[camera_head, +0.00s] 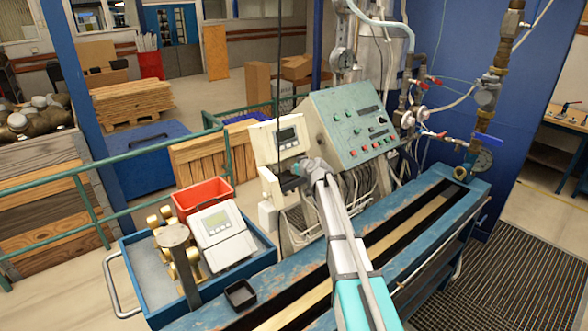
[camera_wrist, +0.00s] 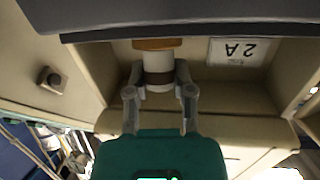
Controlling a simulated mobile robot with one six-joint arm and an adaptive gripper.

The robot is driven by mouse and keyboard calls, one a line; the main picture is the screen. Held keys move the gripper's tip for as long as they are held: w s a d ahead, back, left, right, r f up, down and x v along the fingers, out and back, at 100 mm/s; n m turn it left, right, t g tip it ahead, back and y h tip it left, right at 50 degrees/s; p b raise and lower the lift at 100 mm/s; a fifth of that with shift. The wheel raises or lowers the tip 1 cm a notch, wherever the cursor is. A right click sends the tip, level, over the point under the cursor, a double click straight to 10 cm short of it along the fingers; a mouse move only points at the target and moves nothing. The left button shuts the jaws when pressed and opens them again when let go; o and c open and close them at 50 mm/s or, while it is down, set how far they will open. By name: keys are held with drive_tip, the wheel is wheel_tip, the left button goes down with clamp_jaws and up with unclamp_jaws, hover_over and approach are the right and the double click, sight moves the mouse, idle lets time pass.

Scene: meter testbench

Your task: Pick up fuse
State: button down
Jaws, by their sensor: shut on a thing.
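The fuse (camera_wrist: 158,60) is a pale cylinder with a brownish end and a dark band, seen in the wrist view inside a beige housing (camera_wrist: 225,105). My gripper (camera_wrist: 159,80) is shut on the fuse, with one finger on each side of it. A label reading "2 A" (camera_wrist: 238,51) is to the right of the fuse, upside down in this view. In the head view my gripper (camera_head: 298,170) reaches the lower part of the beige housing (camera_head: 265,140). The fuse cannot be made out there.
A green control panel (camera_head: 345,125) stands right of the housing. A blue bench (camera_head: 205,318) with a long slot runs below my arm. A blue cart (camera_head: 140,262) holds a meter (camera_head: 222,236) and a red bin (camera_head: 203,196). A small black tray (camera_head: 240,294) sits on the bench.

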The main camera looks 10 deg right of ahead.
drive_tip(key=shift+r, duration=0.1)
wheel_tip(320, 180, up, 4)
drive_tip(key=p, duration=0.4)
drive_tip(key=shift+s, duration=0.1)
drive_tip(key=s+d, duration=0.3)
drive_tip(key=s, duration=0.5)
drive_tip(key=s+d, duration=0.3)
drive_tip(key=s, duration=0.5)
drive_tip(key=shift+s+d+f+b, duration=0.25)
drive_tip(key=shift+s+f+b, duration=0.05)
drive_tip(key=shift+s+f, duration=0.05)
